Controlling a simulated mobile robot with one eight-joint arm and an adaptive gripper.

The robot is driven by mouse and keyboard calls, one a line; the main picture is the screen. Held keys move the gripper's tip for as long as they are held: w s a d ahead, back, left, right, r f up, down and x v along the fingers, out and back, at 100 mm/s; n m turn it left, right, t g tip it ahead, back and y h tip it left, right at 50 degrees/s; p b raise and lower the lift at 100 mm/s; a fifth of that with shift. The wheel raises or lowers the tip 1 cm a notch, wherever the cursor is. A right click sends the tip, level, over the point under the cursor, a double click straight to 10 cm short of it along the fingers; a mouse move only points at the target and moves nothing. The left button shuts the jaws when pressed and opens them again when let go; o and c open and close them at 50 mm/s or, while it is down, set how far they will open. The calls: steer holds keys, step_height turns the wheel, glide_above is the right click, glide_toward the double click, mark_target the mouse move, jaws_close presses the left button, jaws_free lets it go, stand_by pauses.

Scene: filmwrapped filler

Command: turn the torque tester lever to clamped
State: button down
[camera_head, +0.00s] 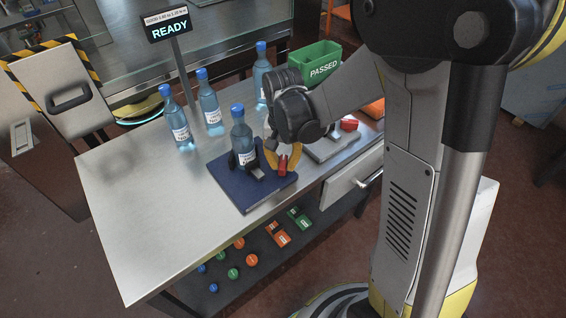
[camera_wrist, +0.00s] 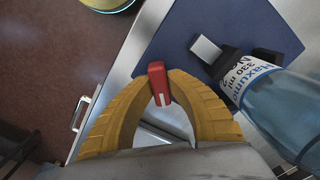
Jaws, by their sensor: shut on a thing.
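The torque tester is a dark blue base plate (camera_head: 228,186) on the steel table, with dark clamp blocks around a standing blue-capped bottle (camera_head: 241,140). Its red lever (camera_head: 283,165) shows at the plate's right side. My gripper (camera_head: 283,158) has yellow fingers and reaches down at that lever. In the wrist view, my gripper (camera_wrist: 159,85) is shut on the red lever (camera_wrist: 157,84), with a fingertip on each side. The bottle (camera_wrist: 275,95) lies to the right of the fingers there, beside a grey-tipped clamp block (camera_wrist: 206,49). The lever's pivot is hidden.
Several more blue-capped bottles (camera_head: 209,101) stand at the back of the table. A green bin marked PASSED (camera_head: 318,62) and a sign reading READY (camera_head: 169,28) are behind. A grey fixture with a red part (camera_head: 349,123) sits to the right. The table's left front (camera_head: 150,220) is clear.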

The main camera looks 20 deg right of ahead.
mark_target(283, 162)
steer(key=c, duration=1.3)
jaws_free()
steer(key=shift+r, duration=0.1)
step_height(283, 162, up, 12)
steer(key=s+r+n+t, duration=0.3)
steer(key=s+n+t, duration=0.2)
steer(key=s, duration=0.7)
steer(key=shift+s+r+n+t, duration=0.3)
steer(key=shift+s+r+t, duration=0.1)
steer(key=shift+t, duration=0.7)
